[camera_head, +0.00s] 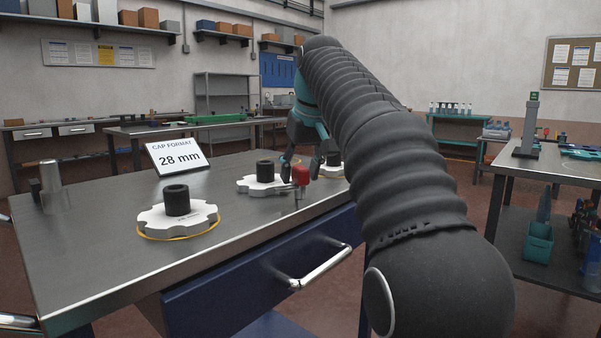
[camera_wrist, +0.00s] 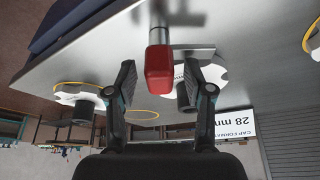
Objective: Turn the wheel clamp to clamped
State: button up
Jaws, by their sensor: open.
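The wheel clamp shows as a red knob (camera_head: 300,175) on a metal post, at the front edge of the metal table beside the middle white star wheel (camera_head: 247,186). In the wrist view the red knob (camera_wrist: 159,68) lies between my fingertips, with a gap on each side. My gripper (camera_head: 303,162) is open and empty, just behind and above the knob in the head view; its two fingers (camera_wrist: 159,75) also show in the wrist view. The middle wheel carries a black hub (camera_head: 265,170). My arm and fingers partly hide the clamp's surroundings.
Another star wheel (camera_head: 150,219) with a black hub sits inside a yellow ring at left. A third wheel (camera_head: 325,171) is partly hidden by my gripper. A "CAP FORMAT 28 mm" sign (camera_head: 176,157) stands behind. Steel cups (camera_head: 51,182) stand at the left; a drawer handle (camera_head: 322,268) juts out in front.

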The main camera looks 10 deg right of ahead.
jog(key=shift+c, duration=0.2)
grip_shut()
jog(key=shift+r+p, duration=0.1)
jog(key=shift+p, duration=0.2)
jog(key=shift+r+m+h+p, duration=0.1)
jog(key=shift+m+h+p, duration=0.3)
jog(key=shift+m+p, duration=0.5)
jog(key=m+h+p, duration=0.1)
jog(key=m, duration=0.2)
jog(key=shift+p, duration=0.3)
jog(key=m+h, duration=0.1)
jog(key=m, duration=0.3)
jog(key=shift+g+h+p, duration=0.3)
jog(key=shift+g+h, duration=0.1)
jog(key=shift+m+g+h, duration=0.4)
jog(key=shift+m+g, duration=0.1)
jog(key=shift+m, duration=1.6)
